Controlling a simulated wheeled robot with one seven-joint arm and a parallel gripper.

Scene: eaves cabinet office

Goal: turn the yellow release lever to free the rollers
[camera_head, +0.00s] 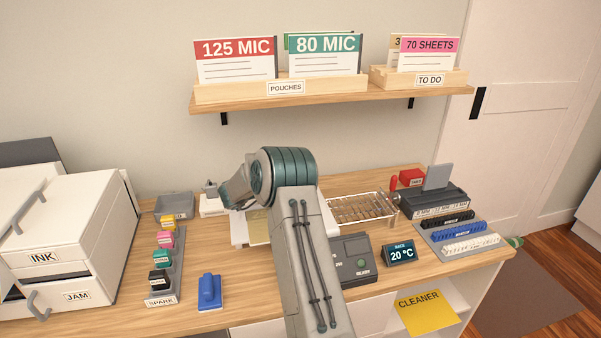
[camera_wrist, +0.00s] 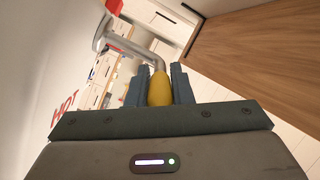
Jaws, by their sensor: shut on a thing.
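The yellow release lever's knob (camera_wrist: 159,90) sits between the two fingers of my gripper (camera_wrist: 158,86) in the wrist view. The fingers are shut on it. A bent grey metal rod (camera_wrist: 135,49) runs from the knob up and left to a mount near the picture's top edge. In the head view my arm covers much of a pale machine (camera_head: 239,232) on the desk, and I cannot make out the lever, the rollers or my fingertips there.
Red "HOT" lettering (camera_wrist: 64,108) marks a pale surface close at left in the wrist view. In the head view, a wire rack (camera_head: 360,209) and a temperature display (camera_head: 400,254) stand right of my arm. A shelf (camera_head: 330,98) hangs above.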

